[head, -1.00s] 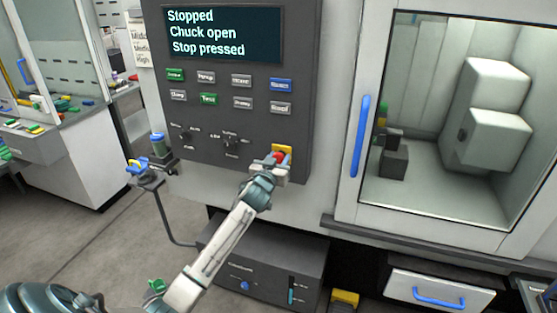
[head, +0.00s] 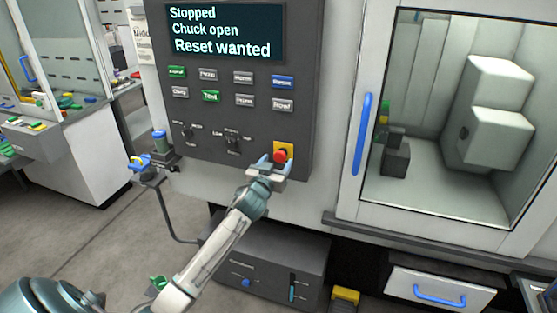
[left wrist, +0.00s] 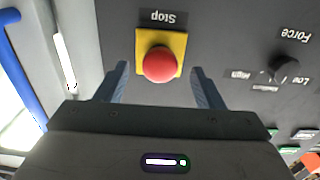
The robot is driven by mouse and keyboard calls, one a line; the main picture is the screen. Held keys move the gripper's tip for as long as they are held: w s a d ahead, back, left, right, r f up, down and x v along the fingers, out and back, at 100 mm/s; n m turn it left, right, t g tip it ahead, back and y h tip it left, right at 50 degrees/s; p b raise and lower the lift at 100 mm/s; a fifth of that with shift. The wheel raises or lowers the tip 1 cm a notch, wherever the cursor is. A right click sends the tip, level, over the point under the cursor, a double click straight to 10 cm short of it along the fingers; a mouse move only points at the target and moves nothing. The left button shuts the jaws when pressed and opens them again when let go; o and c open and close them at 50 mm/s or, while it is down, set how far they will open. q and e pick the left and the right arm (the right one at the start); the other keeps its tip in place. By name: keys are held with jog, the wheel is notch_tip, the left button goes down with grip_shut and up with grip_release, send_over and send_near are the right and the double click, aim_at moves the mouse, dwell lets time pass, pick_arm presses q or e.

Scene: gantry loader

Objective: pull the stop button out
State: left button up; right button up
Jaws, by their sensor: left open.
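The red stop button (head: 280,155) sits on a yellow square plate (head: 290,148) at the lower right of the dark control panel. In the left wrist view the red button (left wrist: 160,65) and its yellow plate (left wrist: 176,40) are below an upside-down "Stop" label. My left gripper (head: 267,165) is in front of the button, a little lower left of it in the head view. In the left wrist view its two fingers (left wrist: 160,78) are spread, one on either side of the button, with gaps between. The panel screen (head: 224,33) reads "Stopped, Chuck open, Reset wanted". My right gripper is not in view.
Several push buttons (head: 210,96) and two knobs (head: 232,142) are on the panel left of and above the stop button. A machine door with a blue handle (head: 362,134) stands at the right. A dark box (head: 265,262) lies below the panel.

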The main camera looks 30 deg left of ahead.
pick_arm(q)
jog(key=v, duration=0.2)
jog(key=shift+s+d, duration=0.1)
jog(key=shift+s, duration=0.2)
jog(key=shift+v, duration=0.95)
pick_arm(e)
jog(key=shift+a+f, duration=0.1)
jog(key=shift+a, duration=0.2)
